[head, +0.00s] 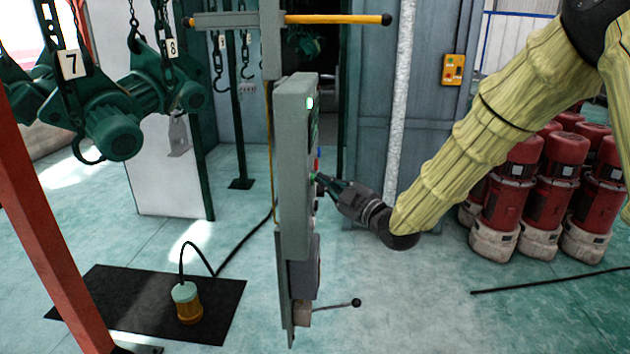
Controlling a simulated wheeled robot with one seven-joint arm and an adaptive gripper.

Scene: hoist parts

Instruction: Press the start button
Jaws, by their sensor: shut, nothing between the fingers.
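A grey control panel (293,170) stands upright in the middle of the head view, seen nearly edge-on. Its face is turned to the right, with a lit green lamp (310,103) near the top. Lower on the face are a blue button (318,152), a red one just below it, and a small green button (313,177). My gripper (320,179) is shut and empty, with its fingertips at the panel face right by the green button. I cannot tell whether they touch it. The edge-on angle hides most of the face, and no label can be read.
Green hoists (112,125) hang at the left behind a red post (45,230). A yellow-tipped bar (335,19) crosses above the panel. A lever (335,305) sticks out low on the right. Several red motors (510,195) stand at the right. A yellow pendant (187,303) sits on a black mat (110,295).

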